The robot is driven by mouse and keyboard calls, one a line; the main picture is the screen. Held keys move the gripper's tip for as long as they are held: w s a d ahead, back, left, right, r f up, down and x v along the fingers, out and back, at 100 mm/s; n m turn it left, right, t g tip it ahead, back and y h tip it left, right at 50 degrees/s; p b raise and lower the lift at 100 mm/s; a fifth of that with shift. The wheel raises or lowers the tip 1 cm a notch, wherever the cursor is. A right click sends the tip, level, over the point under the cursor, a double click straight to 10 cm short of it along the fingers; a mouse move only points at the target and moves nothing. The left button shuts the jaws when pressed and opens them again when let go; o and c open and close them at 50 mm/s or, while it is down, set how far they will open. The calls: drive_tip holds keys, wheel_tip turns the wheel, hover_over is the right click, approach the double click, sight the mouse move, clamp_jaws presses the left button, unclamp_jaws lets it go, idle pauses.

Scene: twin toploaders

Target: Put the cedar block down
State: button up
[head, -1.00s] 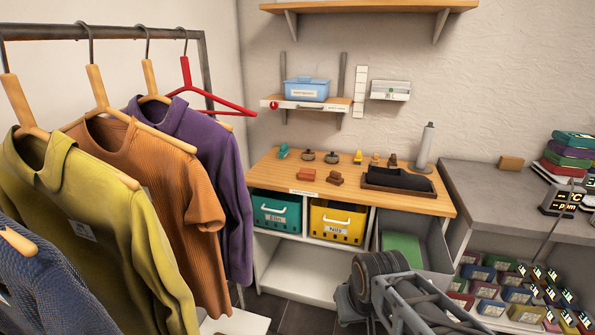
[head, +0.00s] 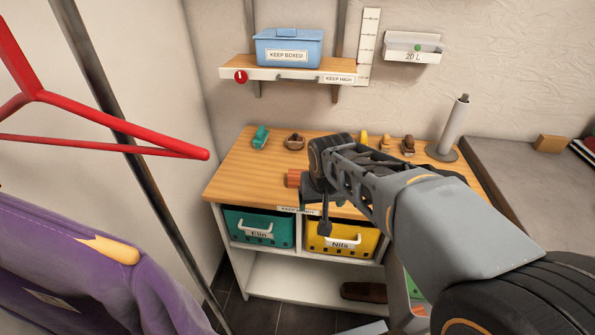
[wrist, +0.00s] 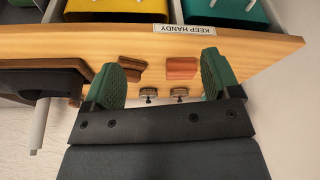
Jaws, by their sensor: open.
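A reddish wooden block (head: 293,178), which looks like the cedar block, lies on the wooden worktop (head: 236,170). In the head view my arm hides part of it. The wrist view shows the reddish block (wrist: 182,68) lying on the worktop near its front edge, beside a darker brown shaped block (wrist: 131,68). My gripper (wrist: 161,64) is open, with its green-padded fingers spread and nothing held. Both blocks appear between the fingers but farther off, on the worktop. In the head view my gripper (head: 325,212) hangs at the worktop's front, partly hidden by my arm.
A teal bin (head: 258,228) and a yellow bin (head: 340,240) sit under the worktop. A teal item (head: 261,137), small round-topped items and a grey roll stand (head: 458,125) stand at the back. A hanger rail with clothes is at left. A grey counter (head: 515,180) is at right.

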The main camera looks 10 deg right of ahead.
drive_tip(key=shift+o, duration=1.4)
drive_tip(key=w+a+r+m+p, duration=0.1)
drive_tip(key=w+r+m, duration=0.1)
drive_tip(key=w, duration=1.3)
drive_tip(key=shift+w+a+r+t+h+p, duration=0.15)
drive_tip(key=shift+a+r+t+h+p, duration=0.15)
drive_tip(key=shift+t+h+p, duration=0.1)
hover_over(299, 175)
drive_tip(key=s, duration=0.2)
drive_tip(key=f, duration=0.7)
drive_tip(key=shift+w+a, duration=0.15)
drive_tip(key=shift+a, duration=0.15)
drive_tip(key=shift+p+x, duration=0.4)
drive_tip(key=shift+x, duration=2.65)
